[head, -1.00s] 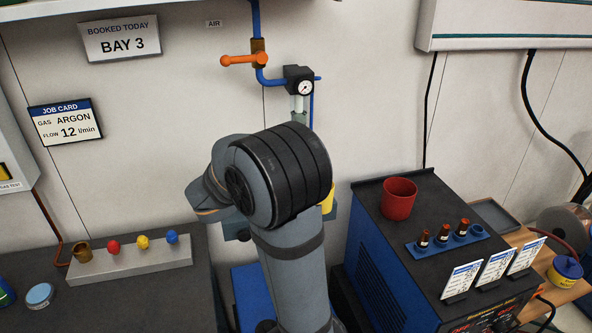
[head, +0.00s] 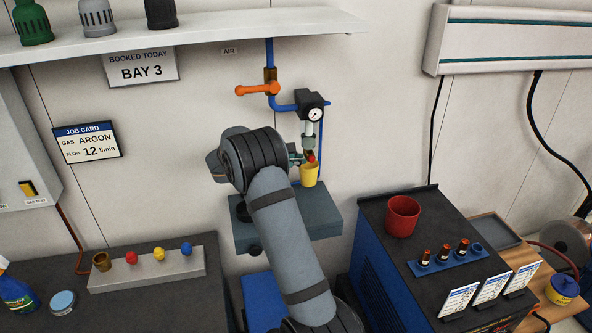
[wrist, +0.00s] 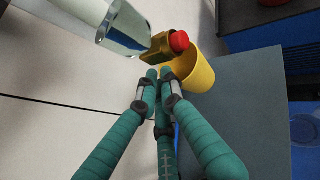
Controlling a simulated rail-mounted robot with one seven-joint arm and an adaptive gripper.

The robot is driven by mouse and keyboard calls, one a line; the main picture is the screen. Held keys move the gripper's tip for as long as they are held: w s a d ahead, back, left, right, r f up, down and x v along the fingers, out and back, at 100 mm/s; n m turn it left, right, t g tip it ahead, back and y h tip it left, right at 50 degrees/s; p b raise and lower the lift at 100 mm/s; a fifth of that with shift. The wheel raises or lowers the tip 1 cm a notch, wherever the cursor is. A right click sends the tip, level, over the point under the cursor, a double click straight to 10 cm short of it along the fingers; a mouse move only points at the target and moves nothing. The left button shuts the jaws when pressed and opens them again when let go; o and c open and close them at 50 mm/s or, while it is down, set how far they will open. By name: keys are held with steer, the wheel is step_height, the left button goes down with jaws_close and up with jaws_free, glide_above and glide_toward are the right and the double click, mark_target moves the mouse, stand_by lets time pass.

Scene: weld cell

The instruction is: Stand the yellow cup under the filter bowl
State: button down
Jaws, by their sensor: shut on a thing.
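The yellow cup (head: 309,175) is upright at the blue-grey wall shelf (head: 325,212), just below the filter bowl (head: 308,129). I cannot tell whether its base touches the shelf. In the wrist view the yellow cup (wrist: 201,75) is partly behind the fingertips. My gripper (wrist: 159,74) is shut at the cup's near rim; its green fingers also show in the head view (head: 296,155). The clear filter bowl (wrist: 122,28) is at the upper left there, and its brass drain with a red knob (wrist: 179,41) hangs close over the cup's mouth.
An orange-handled valve (head: 252,90) and a gauge (head: 314,114) sit above on the air line. A red cup (head: 402,216) stands on the blue welding machine (head: 378,258) at the right. Coloured knobs on a grey block (head: 150,277) are at the left.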

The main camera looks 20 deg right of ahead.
step_height(320, 180, down, 6)
steer(key=shift+w+p, duration=0.1)
steer(key=shift+p, duration=0.8)
steer(key=shift+w+f+p, duration=0.35)
steer(key=shift+f+p, duration=0.05)
steer(key=shift+p, duration=0.05)
steer(key=shift+s, duration=0.1)
steer(key=c, duration=2.4)
jaws_free()
steer(key=shift+f+b, duration=0.3)
steer(key=shift+b, duration=0.05)
steer(key=o, duration=0.5)
steer(key=shift+r, duration=0.1)
steer(key=shift+c, duration=0.2)
